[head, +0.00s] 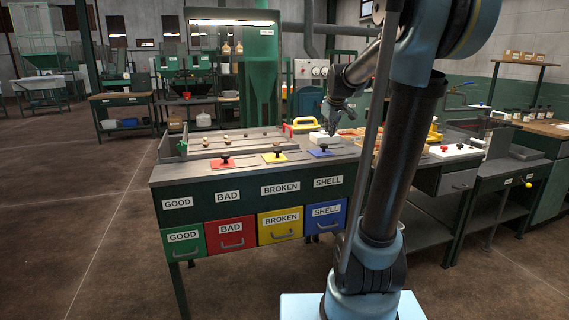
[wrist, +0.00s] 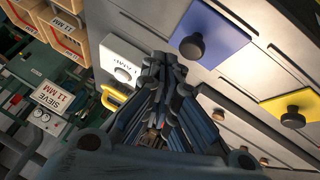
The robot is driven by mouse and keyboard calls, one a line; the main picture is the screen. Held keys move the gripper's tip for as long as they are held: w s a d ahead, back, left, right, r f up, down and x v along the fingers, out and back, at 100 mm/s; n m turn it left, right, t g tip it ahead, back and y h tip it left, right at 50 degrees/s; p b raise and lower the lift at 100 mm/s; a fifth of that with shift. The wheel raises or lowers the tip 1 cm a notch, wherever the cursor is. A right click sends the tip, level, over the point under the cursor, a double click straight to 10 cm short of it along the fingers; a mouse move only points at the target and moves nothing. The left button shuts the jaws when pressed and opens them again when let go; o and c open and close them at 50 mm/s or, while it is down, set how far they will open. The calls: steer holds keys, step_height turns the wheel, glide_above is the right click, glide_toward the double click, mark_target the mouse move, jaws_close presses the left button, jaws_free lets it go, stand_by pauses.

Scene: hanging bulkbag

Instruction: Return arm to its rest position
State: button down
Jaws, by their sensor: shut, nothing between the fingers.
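My gripper (head: 332,116) is above the back right of the sorting bench (head: 170,172), over the white block and close to the blue plate. In the wrist view my gripper (wrist: 168,62) has its fingers together with nothing between them. My arm rises at the right of the head view and reaches back to the left over the bench. No bag shows clearly in either view.
The bench top carries red (head: 222,162), yellow (head: 275,157) and blue (head: 320,152) plates with black knobs. A white block (head: 324,138) and a yellow handle (head: 306,122) stand behind. Coloured drawers (head: 232,234) hang below. Open floor lies at the left.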

steer(key=s+f+m+g, duration=0.1)
steer(key=s+f+m, duration=0.1)
steer(key=s+f, duration=0.5)
steer(key=s+f+m+g, duration=0.2)
steer(key=s+f, duration=0.6)
steer(key=s, duration=1)
steer(key=s+f+m+g, duration=0.1)
steer(key=s+f+m, duration=0.1)
steer(key=s+f, duration=0.5)
steer(key=s, duration=0.6)
steer(key=shift+s+f+g, duration=0.3)
steer(key=shift+g, duration=0.1)
steer(key=shift+d, duration=0.1)
steer(key=shift+w+f, duration=0.2)
steer(key=shift+w, duration=0.3)
